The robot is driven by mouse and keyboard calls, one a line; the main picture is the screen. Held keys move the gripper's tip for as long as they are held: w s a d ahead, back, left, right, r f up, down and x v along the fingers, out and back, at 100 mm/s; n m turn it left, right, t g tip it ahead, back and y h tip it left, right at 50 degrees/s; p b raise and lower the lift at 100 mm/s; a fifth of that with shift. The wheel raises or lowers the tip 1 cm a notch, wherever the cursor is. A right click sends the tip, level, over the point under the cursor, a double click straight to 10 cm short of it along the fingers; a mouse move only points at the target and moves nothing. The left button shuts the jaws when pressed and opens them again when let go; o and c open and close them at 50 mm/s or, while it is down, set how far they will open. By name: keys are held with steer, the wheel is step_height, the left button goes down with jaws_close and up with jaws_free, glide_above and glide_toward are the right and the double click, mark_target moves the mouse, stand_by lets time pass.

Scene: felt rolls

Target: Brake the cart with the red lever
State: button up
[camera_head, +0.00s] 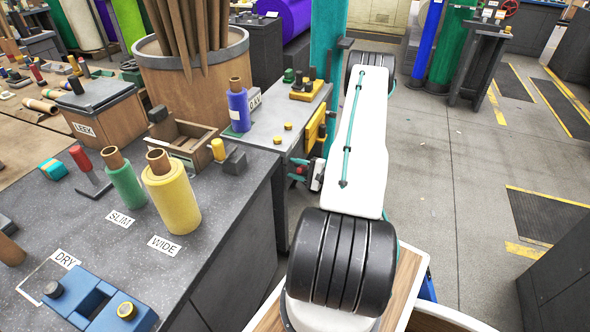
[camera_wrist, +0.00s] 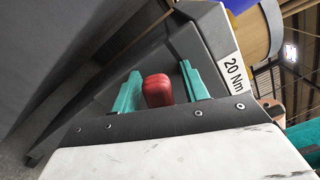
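In the wrist view a red rounded knob (camera_wrist: 157,91), the grip of the red lever, stands between the two teal fingers of my gripper (camera_wrist: 161,72). The fingers are apart. A gap shows between the knob and the right finger; the left finger is close beside it, and I cannot tell if they touch. The lever's shaft and base are hidden behind my gripper. In the head view my white arm hides most of this area; small red and teal bits show at the counter's side. I cannot make out the cart as a whole.
A grey housing with a "20 Nm" label (camera_wrist: 234,74) is close beside the fingers.

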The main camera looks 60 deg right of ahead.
steer(key=shift+s, duration=0.1)
steer(key=v, duration=0.7)
steer(key=shift+s, duration=0.4)
stand_by(0.4)
